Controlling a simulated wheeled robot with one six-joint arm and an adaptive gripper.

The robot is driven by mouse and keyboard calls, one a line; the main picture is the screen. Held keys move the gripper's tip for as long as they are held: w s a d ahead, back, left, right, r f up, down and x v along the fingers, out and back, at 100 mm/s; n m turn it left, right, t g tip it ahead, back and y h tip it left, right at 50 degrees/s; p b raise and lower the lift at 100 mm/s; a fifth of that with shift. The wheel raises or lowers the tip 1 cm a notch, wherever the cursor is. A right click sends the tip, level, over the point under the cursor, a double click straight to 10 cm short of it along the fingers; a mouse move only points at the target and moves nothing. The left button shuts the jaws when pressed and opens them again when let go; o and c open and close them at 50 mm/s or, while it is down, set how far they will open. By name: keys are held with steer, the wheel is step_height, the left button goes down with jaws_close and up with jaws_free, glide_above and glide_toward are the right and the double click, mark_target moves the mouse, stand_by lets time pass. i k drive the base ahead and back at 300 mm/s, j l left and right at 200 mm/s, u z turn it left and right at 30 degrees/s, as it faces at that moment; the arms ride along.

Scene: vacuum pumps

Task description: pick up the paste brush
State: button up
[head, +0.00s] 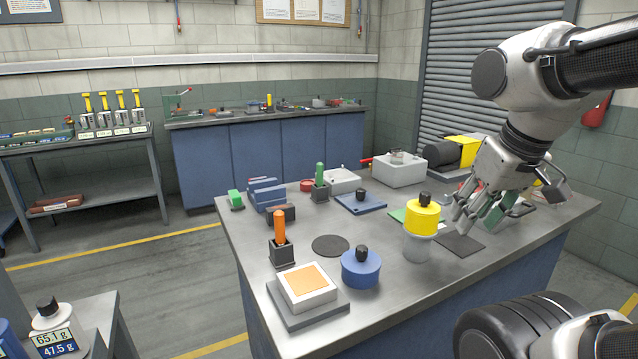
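I cannot tell for sure which thing is the paste brush. An orange-handled tool (280,228) stands upright in a dark block holder (282,254) at the front left of the grey workbench (375,285). A green-handled tool (320,174) stands upright in a similar holder (320,192) farther back. My gripper (474,222) points down over the right part of the bench, well to the right of both tools. Its fingers look spread. A green piece (494,214) shows beside the fingers; whether they touch it is unclear.
A yellow-lidded jar (422,222) stands just left of my gripper, by a dark mat (460,246). A blue lidded pot (361,269) and a scale with an orange pad (306,284) are at the front. Blue blocks (266,194) and a white box (399,172) stand behind.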

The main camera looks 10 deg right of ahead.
mark_target(319, 165)
steer(key=l+u, duration=0.35)
steer(key=k+l+u, duration=0.1)
steer(key=l+u, duration=0.25)
steer(key=l, duration=0.15)
steer(key=k+l+u, duration=0.15)
steer(key=l+u, duration=0.2)
steer(key=l, duration=0.1)
